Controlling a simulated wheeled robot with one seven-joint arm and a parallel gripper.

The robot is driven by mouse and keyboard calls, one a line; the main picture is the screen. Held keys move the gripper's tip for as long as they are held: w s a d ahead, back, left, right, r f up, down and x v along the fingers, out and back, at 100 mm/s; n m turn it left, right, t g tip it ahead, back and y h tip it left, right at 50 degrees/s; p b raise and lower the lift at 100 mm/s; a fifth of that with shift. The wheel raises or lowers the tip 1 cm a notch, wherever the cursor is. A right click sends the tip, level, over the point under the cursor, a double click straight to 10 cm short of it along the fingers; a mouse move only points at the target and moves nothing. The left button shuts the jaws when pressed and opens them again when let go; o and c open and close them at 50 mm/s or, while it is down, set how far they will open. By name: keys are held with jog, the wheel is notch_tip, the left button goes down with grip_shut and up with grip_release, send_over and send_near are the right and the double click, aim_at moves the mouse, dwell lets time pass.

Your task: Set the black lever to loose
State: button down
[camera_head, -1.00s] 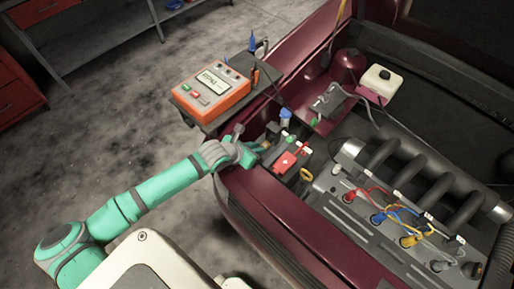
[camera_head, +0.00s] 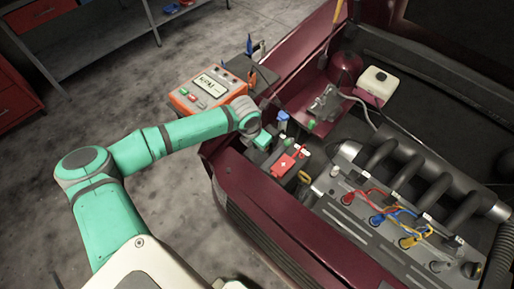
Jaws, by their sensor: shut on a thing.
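My gripper (camera_head: 262,140) is low at the car's front left corner, beside the battery's red cover (camera_head: 284,165). It is small in the picture and partly covered by my wrist. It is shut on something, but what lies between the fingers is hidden. I cannot make out the black lever or its setting. The red cover with a white mark lies just right of and below the gripper. A blue-capped part (camera_head: 282,120) stands just behind it.
An orange tester (camera_head: 208,88) with a screen sits on a dark shelf behind my wrist. The dark red car body (camera_head: 262,205) edges the engine bay. Coloured leads (camera_head: 378,205) and thick black pipes (camera_head: 420,175) fill the right. A white-capped tank (camera_head: 380,82) stands at the back.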

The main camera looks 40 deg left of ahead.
jog(key=shift+w+d+r+g, duration=0.1)
jog(key=shift+w+g, duration=0.35)
jog(key=shift+g, duration=0.75)
jog(key=c, duration=1.8)
grip_release()
jog(key=shift+o, duration=0.2)
notch_tip(320, 180, up, 11)
jog(key=shift+d, duration=0.1)
